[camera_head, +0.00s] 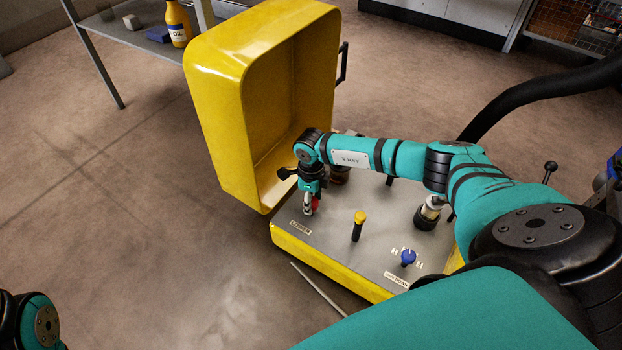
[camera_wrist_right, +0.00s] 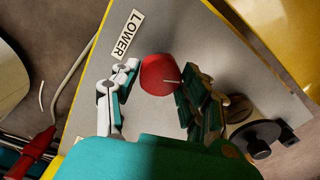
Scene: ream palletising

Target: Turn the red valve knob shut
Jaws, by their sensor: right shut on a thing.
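The red valve knob (camera_head: 315,203) sits on the grey panel of the yellow case, near the LOWER label. In the right wrist view the red knob (camera_wrist_right: 159,75) is round, with a pale line on its top. My right gripper (camera_head: 309,207) points down over the knob and partly hides it. In the right wrist view my right gripper (camera_wrist_right: 150,90) has one finger on each side of the knob and is shut on it. Of my left arm only a teal and black part shows at the lower left of the head view; its gripper is out of view.
The yellow lid (camera_head: 220,125) stands open behind the panel. A yellow-topped lever (camera_head: 359,218) and a blue knob (camera_head: 408,257) stand on the panel to the right. A shelf table (camera_head: 110,40) with a yellow oil bottle (camera_head: 178,24) is at the back left. The floor at left is mostly clear.

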